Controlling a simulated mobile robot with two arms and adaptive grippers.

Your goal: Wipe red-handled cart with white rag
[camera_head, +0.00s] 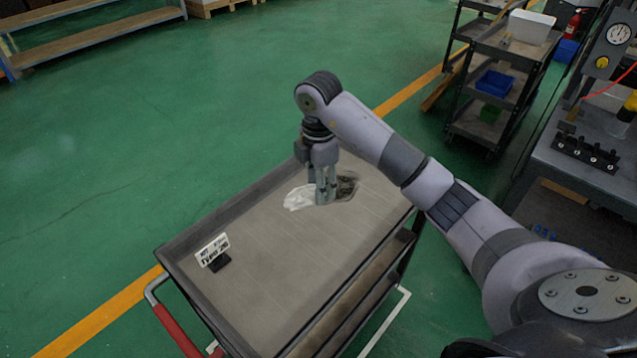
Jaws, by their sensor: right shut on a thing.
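The red-handled cart (270,250) stands in front of me, with a grey top tray and raised rims. Its red handle (177,330) is at the lower left. My right gripper (326,197) points down over the far part of the top tray. It is shut on the white rag (299,198), which spreads out to the left of the fingers at the tray surface. A dark patch (347,187) shows just right of the fingers; I cannot tell whether it is dirt or shadow. My left gripper is not in view.
A small sign (212,249) on a dark base stands near the tray's left rim. Another dark cart (490,95) with blue and white bins stands at the upper right. A workbench (590,165) with a gauge is at the right. Green floor is open to the left.

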